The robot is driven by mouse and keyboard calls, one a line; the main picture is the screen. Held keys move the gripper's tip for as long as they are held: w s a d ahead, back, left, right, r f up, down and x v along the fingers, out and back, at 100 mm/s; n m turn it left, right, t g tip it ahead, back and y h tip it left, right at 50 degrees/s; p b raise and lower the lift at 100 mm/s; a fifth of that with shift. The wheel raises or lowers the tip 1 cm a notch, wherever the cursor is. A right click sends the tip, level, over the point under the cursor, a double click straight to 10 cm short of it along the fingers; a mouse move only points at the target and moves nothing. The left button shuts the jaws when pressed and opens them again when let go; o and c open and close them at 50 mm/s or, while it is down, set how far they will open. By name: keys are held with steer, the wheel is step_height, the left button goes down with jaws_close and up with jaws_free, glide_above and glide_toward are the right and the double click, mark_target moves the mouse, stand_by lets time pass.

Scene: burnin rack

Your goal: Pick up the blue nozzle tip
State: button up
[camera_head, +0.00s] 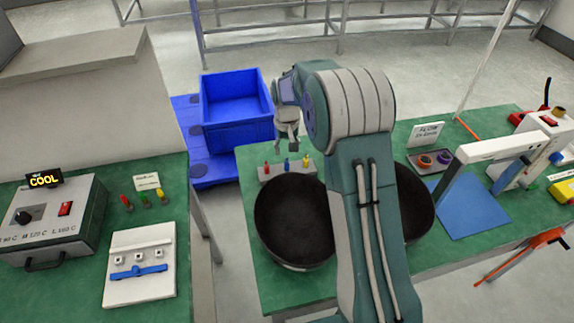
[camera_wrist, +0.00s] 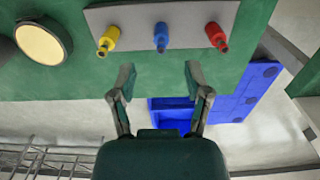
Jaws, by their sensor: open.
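The blue nozzle tip (camera_head: 287,162) stands in a pale holder block (camera_head: 264,176) on the green table, between a red nozzle tip (camera_head: 267,169) and a yellow nozzle tip (camera_head: 307,161). In the wrist view the blue nozzle tip (camera_wrist: 161,36) is centred between my two fingers, beyond their tips. The red nozzle tip (camera_wrist: 215,36) is to its right and the yellow nozzle tip (camera_wrist: 105,40) to its left. My gripper (camera_head: 287,145) is above the block, open and empty. Its spread fingers (camera_wrist: 160,80) touch nothing.
Two dark round pans, one at left (camera_head: 293,222) and one partly behind my arm (camera_head: 418,205), lie near the block. A blue bin (camera_head: 237,107) stands behind the table. A left bench holds a heater box (camera_head: 62,220) and other coloured tips (camera_head: 146,200).

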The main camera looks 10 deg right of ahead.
mark_target(287, 162)
steer(key=f, duration=0.5)
steer(key=shift+s+a+f, duration=0.15)
steer(key=shift+s, duration=0.15)
steer(key=c, duration=0.8)
